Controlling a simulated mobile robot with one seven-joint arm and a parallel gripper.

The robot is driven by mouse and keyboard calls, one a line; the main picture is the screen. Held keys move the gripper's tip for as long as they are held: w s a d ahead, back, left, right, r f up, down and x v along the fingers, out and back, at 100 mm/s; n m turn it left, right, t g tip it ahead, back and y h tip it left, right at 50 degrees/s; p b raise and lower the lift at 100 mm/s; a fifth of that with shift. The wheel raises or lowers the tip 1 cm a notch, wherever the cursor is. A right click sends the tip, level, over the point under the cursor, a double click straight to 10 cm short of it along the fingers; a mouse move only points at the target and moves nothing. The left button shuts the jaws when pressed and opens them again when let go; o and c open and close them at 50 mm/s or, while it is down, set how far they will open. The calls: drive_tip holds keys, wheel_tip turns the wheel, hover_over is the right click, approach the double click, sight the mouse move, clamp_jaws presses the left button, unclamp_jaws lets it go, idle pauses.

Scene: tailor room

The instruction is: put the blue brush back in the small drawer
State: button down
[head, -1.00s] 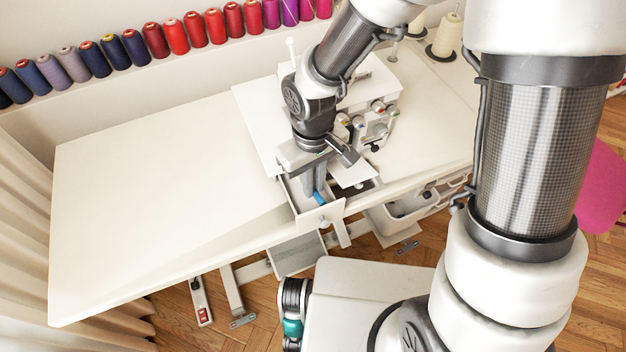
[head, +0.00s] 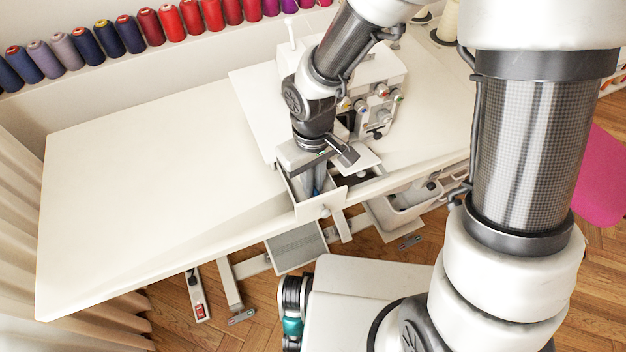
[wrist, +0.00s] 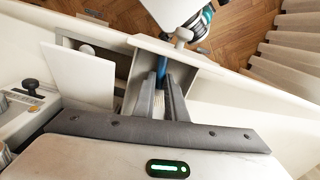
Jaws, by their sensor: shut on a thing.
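My gripper (wrist: 162,100) is shut on the blue brush (wrist: 161,68), whose blue part shows between the fingers in the wrist view. The fingers point down inside the open small drawer (wrist: 205,63), between its walls. In the head view my gripper (head: 317,185) is low in the same drawer (head: 327,203), and the brush is hidden there. Pale bristles seem to show between the fingers in the wrist view. I cannot tell whether the brush touches the drawer floor.
The sewing machine (head: 375,85) stands close behind and right of the drawer. The white table top (head: 150,190) is clear on the left. Thread spools (head: 170,25) line the back ledge.

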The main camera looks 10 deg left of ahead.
drive_tip(key=c, duration=1.7)
unclamp_jaws()
wheel_tip(320, 180, up, 17)
drive_tip(key=p, duration=0.4)
drive_tip(key=s+d+r+m+t+p, duration=0.1)
drive_tip(key=d+r+m+t+p, duration=0.1)
drive_tip(key=d+r, duration=0.4)
drive_tip(key=s+d+r+m+t+p, duration=0.1)
drive_tip(key=d+r+p, duration=0.4)
drive_tip(key=r, duration=0.5)
drive_tip(key=s+d+r+m+t+p, duration=0.2)
drive_tip(key=d+r+m, duration=0.3)
drive_tip(key=d+r, duration=0.3)
drive_tip(key=shift+s+d+t+p, duration=0.3)
drive_tip(key=shift+s+d+p, duration=0.1)
drive_tip(key=shift+s+p, duration=0.35)
